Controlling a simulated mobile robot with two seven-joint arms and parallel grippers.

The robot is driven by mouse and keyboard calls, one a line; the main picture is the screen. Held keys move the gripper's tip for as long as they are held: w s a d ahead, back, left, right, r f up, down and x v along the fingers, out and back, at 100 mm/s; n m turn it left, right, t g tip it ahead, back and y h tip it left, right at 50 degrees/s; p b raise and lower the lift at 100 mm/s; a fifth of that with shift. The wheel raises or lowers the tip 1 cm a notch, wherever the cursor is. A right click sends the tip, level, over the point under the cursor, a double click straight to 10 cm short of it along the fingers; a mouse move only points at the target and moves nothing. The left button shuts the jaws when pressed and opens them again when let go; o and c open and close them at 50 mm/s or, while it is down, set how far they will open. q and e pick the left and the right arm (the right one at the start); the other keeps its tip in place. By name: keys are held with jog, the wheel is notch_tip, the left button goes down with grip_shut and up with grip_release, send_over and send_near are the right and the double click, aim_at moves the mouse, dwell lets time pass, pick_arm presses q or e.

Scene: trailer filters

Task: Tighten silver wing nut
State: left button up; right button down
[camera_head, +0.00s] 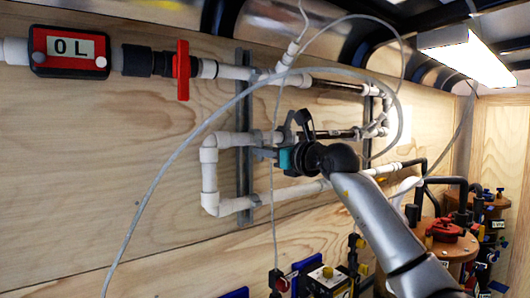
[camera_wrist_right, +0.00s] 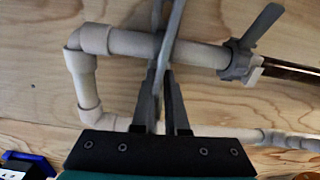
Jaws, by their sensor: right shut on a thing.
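My right gripper (camera_head: 256,152) reaches in from the right at the upper of two white pipes on the wood wall. Its fingertips are beside the dark vertical strut (camera_head: 243,110). In the right wrist view the two grey fingers (camera_wrist_right: 166,72) are closed together on something small, in front of the white pipe (camera_wrist_right: 121,43). The silver wing nut cannot be made out clearly; the fingers hide what is between them. A grey fitting with a slanted lever (camera_wrist_right: 240,62) sits on the pipe to the right, apart from the fingers. My left gripper is not in view.
A hose (camera_head: 153,190) loops across in front of the wall near my right arm. A red-framed display (camera_head: 70,50) and a red valve handle (camera_head: 182,70) are at upper left. Brown-topped tanks with valves (camera_head: 455,246) stand at lower right. The left wall is mostly clear.

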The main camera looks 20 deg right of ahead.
jog(key=shift+m, duration=0.3)
jog(key=shift+m+p, duration=2.15)
jog(key=shift+m, duration=6.35)
jog(key=c, duration=0.9)
grip_release()
jog(key=shift+c, duration=0.2)
